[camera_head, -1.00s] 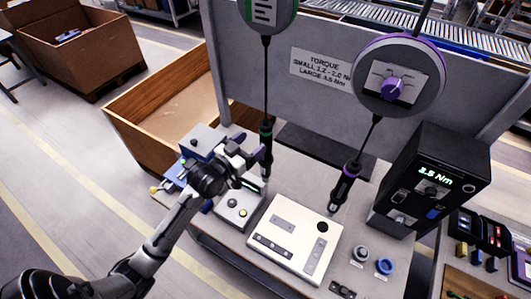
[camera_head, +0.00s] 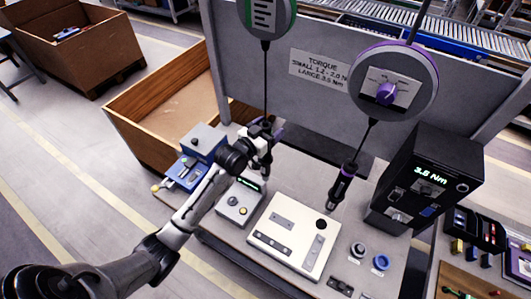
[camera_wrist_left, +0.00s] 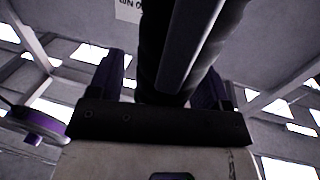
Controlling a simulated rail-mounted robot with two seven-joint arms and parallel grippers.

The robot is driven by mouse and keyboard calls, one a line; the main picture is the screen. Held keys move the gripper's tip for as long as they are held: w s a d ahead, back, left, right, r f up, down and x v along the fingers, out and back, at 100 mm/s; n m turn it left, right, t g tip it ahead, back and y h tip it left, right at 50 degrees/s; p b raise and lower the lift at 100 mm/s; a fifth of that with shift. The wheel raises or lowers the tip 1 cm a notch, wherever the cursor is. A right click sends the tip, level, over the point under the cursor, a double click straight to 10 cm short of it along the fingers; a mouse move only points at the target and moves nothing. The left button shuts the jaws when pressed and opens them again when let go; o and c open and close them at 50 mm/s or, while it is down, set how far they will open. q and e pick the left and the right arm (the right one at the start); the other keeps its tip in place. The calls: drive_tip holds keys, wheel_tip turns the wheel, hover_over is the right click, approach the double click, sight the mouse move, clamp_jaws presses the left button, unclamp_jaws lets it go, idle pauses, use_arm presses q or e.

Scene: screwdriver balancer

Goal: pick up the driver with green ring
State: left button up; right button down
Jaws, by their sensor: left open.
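The driver with the green ring (camera_head: 267,165) hangs on a cable below the green-rimmed balancer (camera_head: 267,18). My left gripper (camera_head: 264,132) is at its upper body and hides the ring in the head view. In the left wrist view the dark driver body (camera_wrist_left: 165,45) runs between the two purple-edged fingers of my left gripper (camera_wrist_left: 165,85). The jaws are open, with the driver between them; whether they touch it I cannot tell. A second driver with a purple ring (camera_head: 341,186) hangs below the purple balancer (camera_head: 395,80) to the right. My right gripper is out of view.
A blue device (camera_head: 186,172) is on the left. A black torque display (camera_head: 428,180) stands at the right. A grey panel (camera_head: 300,95) rises behind.

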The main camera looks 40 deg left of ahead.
use_arm(q)
clamp_jaws()
idle(0.7)
